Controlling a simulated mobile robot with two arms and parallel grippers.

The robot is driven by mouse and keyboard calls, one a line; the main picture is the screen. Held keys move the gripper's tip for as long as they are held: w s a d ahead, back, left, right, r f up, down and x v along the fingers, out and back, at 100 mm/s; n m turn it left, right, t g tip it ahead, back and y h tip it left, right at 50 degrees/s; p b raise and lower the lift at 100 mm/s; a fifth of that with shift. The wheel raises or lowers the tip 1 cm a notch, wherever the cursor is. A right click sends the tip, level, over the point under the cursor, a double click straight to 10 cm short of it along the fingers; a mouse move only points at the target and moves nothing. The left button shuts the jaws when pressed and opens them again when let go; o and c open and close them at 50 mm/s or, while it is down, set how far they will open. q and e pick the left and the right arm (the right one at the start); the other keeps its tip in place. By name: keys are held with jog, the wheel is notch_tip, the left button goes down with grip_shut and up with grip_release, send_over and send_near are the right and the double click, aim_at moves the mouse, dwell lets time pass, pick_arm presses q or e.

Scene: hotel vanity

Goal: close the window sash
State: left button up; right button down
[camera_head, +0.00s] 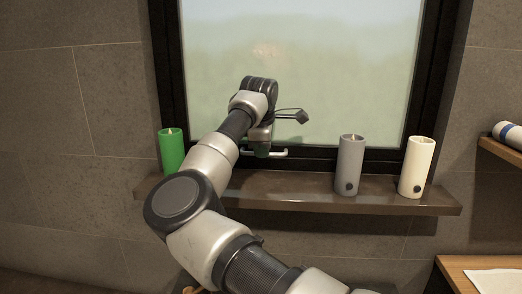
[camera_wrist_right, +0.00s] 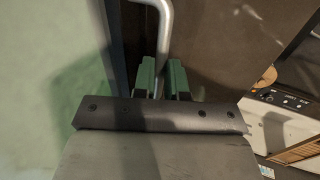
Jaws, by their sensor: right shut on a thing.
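The window sash (camera_head: 340,80) has a pale frosted pane in a dark frame, above a brown sill. I cannot tell from the head view whether a gap is left around it. A light metal handle (camera_head: 280,153) sits at its lower edge, and the handle's bent bar shows in the right wrist view (camera_wrist_right: 166,25). My right gripper (camera_head: 262,150) is at this handle, and its green fingers (camera_wrist_right: 161,78) are shut on the bar, one on each side. The arm hides part of the sill and the lower pane. My left gripper is not in view.
On the sill (camera_head: 290,188) stand a green candle (camera_head: 171,152) at left, a grey candle (camera_head: 350,165) right of the gripper and a cream candle (camera_head: 416,167) at far right. A shelf with a rolled towel (camera_head: 510,133) is at the right edge.

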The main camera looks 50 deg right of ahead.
jog(key=c, duration=1.4)
grip_release()
jog(key=shift+a, duration=0.1)
jog(key=shift+o, duration=1.2)
jog(key=shift+s+a+r, duration=0.1)
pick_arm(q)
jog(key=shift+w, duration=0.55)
pick_arm(e)
jog(key=shift+r, duration=0.1)
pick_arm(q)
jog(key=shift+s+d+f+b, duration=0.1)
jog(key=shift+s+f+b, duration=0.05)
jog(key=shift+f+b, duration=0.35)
pick_arm(e)
jog(key=v, duration=1)
jog(key=shift+a+r, duration=0.15)
jog(key=shift+r, duration=0.2)
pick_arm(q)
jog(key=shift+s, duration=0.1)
pick_arm(e)
jog(key=shift+s+f, duration=0.1)
jog(key=shift+f, duration=0.05)
